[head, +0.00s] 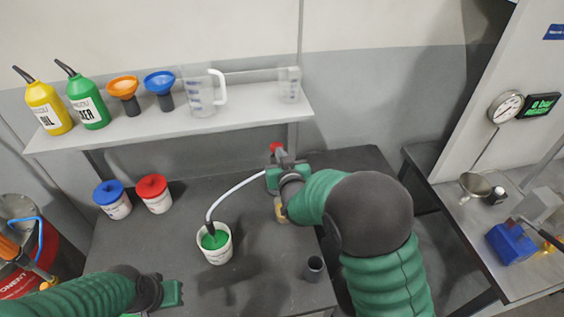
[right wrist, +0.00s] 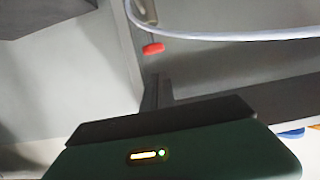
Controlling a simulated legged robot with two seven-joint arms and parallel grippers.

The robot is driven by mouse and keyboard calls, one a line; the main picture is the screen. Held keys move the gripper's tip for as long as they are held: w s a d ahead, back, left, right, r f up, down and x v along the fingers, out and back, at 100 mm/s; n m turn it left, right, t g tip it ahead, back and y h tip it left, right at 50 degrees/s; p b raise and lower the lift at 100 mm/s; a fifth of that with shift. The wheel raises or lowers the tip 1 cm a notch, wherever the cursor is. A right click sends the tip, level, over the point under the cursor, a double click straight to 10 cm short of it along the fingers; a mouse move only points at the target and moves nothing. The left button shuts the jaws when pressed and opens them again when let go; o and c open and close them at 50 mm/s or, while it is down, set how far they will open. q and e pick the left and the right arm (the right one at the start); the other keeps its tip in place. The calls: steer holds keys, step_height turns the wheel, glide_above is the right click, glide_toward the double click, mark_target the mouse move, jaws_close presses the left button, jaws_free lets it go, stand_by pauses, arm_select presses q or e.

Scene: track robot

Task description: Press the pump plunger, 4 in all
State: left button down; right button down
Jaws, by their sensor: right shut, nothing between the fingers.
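The pump stands on the dark bench in the head view, mostly hidden behind my right gripper and wrist. Its red plunger knob (head: 276,147) shows just beyond the gripper, and a red piece, likely the same knob (right wrist: 153,48), shows in the right wrist view ahead of the fingertips. A white hose (head: 236,188) runs from the pump into a white bucket (head: 215,250) of green liquid. My right gripper (head: 277,168) is shut and empty, close to the knob; I cannot tell whether they touch. My left gripper (head: 172,292) is low at the left; its jaws are unclear.
A shelf (head: 150,127) with bottles, funnels and jugs stands behind. Tubs with a blue lid (head: 109,192) and a red lid (head: 152,187) sit at the bench's left. A dark cup (head: 314,267) stands near the front. A side table (head: 520,265) is at right.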

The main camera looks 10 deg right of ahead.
steer(key=shift+d+v, duration=0.15)
steer(key=shift+v, duration=0.65)
steer(key=shift+d+v, duration=0.15)
steer(key=shift+v, duration=0.6)
steer(key=shift+w+a, duration=0.1)
steer(key=shift+a, duration=0.1)
steer(key=shift+d, duration=0.15)
stand_by(3.2)
